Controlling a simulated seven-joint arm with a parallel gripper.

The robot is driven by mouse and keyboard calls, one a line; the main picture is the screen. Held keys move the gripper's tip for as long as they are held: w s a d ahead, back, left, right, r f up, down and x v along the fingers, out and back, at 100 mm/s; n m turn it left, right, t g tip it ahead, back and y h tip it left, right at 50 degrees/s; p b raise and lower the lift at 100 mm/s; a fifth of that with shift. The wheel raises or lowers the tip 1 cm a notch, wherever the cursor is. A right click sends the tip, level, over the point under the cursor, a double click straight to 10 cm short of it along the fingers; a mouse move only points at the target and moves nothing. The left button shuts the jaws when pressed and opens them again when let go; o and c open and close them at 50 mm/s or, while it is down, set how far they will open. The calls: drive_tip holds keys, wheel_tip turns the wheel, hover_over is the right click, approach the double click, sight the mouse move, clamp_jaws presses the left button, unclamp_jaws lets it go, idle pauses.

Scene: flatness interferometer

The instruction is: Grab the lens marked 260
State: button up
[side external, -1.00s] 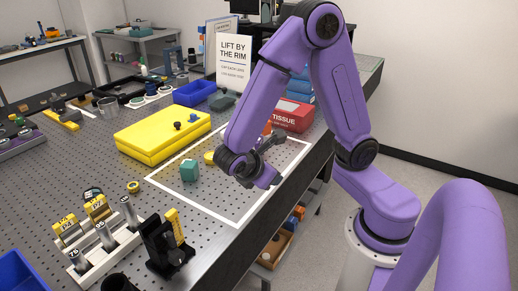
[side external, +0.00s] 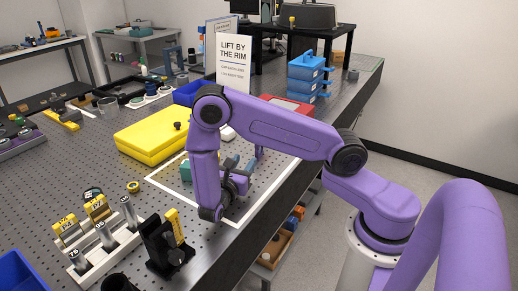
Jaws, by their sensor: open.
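I cannot read a 260 marking on anything in view. A pale rack (side external: 108,243) at the front left holds several upright cylinders, with numbers such as 75 and 95, and yellow-labelled parts (side external: 97,207). My gripper (side external: 247,163) is over the white-outlined area of the perforated table, partly hidden behind my own wrist. Its jaws are open, and I see nothing held between them. A teal block (side external: 185,168) stands just left of my arm, partly covered by it.
A yellow case (side external: 150,143) lies behind the outlined area. A black mount (side external: 165,246) stands right of the rack. A sign reading "LIFT BY THE RIM" (side external: 234,62) and a red tissue box (side external: 287,104) are farther back. Bare table (side external: 60,165) lies at left.

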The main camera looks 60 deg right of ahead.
sight(259, 148)
drive_tip(key=x, duration=0.9)
drive_tip(key=shift+x, duration=2.75)
drive_tip(key=shift+s+r, duration=0.2)
clamp_jaws()
